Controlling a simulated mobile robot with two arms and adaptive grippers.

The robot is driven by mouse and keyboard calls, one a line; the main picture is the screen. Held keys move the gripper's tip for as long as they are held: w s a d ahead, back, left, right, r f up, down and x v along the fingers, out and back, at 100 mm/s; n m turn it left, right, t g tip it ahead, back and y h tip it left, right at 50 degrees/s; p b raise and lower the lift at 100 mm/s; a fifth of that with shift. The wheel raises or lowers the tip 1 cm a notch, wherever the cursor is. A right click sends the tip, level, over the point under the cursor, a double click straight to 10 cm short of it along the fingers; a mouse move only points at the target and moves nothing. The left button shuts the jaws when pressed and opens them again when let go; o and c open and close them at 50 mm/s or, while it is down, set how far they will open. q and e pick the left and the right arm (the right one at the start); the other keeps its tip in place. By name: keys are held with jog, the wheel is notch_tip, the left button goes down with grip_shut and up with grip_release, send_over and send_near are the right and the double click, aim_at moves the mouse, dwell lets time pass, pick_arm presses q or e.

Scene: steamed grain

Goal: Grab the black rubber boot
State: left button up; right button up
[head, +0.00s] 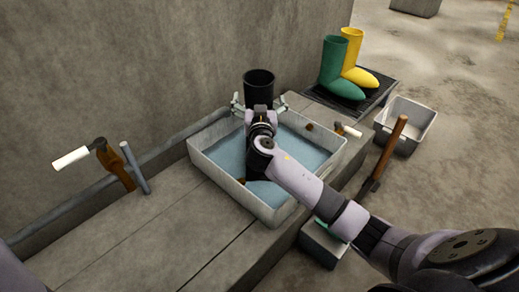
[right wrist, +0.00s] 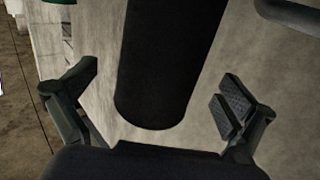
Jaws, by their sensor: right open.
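The black rubber boot (head: 259,84) shows as a dark upright tube beyond the far edge of the basin, near the concrete wall. Its lower part is hidden behind my right gripper (head: 260,103). In the right wrist view the boot (right wrist: 168,62) hangs down between the two spread fingers of the right gripper (right wrist: 158,92), with a gap on each side. The right gripper is open and empty, and its arm reaches across the basin. My left gripper is not in view.
A white basin (head: 222,178) of bluish water sits on the ledge under my right arm. Green (head: 333,66) and yellow (head: 357,62) boots stand on a dark rack at the right. A white tub (head: 408,113) and a wooden-handled tool (head: 388,145) are nearby. A white-handled tool (head: 72,158) lies left.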

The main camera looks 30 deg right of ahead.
jog(key=shift+w, duration=0.15)
jog(key=shift+c, duration=0.6)
jog(key=c, duration=1.9)
jog(key=shift+r, duration=0.15)
